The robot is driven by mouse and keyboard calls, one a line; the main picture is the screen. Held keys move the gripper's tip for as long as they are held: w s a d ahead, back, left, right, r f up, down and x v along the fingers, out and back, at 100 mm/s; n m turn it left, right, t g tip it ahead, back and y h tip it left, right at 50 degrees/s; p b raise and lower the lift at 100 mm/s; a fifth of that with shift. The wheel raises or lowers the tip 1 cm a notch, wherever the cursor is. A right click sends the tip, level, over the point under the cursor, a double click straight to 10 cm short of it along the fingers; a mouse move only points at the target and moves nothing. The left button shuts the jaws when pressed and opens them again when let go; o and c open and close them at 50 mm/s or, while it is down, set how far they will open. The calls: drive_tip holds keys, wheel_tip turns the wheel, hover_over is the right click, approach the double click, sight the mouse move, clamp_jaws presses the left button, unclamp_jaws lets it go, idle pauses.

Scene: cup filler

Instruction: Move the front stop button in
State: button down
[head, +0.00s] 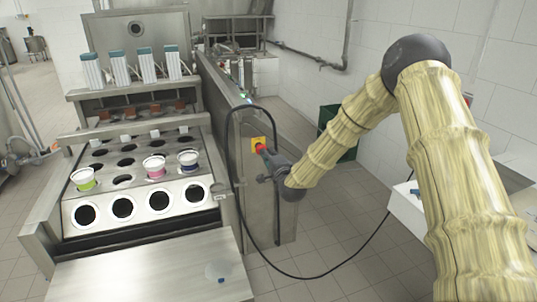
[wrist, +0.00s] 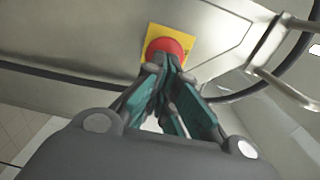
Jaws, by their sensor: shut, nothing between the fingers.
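The front stop button (wrist: 165,46) is a red round cap on a yellow square plate (wrist: 188,33), set on the metal side of the cup filler. The gripper in the head view (head: 265,153) is partly hidden by my wrist.
The cup filler (head: 130,238) stands at left, with a plate of round holes holding a few small white cups (head: 154,166). A black cable (head: 232,160) loops beside my gripper. A metal handle bar (wrist: 285,88) is at right in the wrist view. A green bin (head: 345,150) stands behind my arm.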

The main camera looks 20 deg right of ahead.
drive_tip(key=shift+w, duration=0.1)
drive_tip(key=shift+w+r+b, duration=0.45)
drive_tip(key=shift+w+b, duration=0.3)
drive_tip(key=shift+b, duration=0.45)
drive_tip(key=shift+r, duration=0.1)
drive_tip(key=s+f+b, duration=0.1)
drive_tip(key=s+b, duration=0.3)
drive_tip(key=s, duration=1)
drive_tip(key=shift+s+d, duration=0.2)
drive_tip(key=shift+d, duration=0.1)
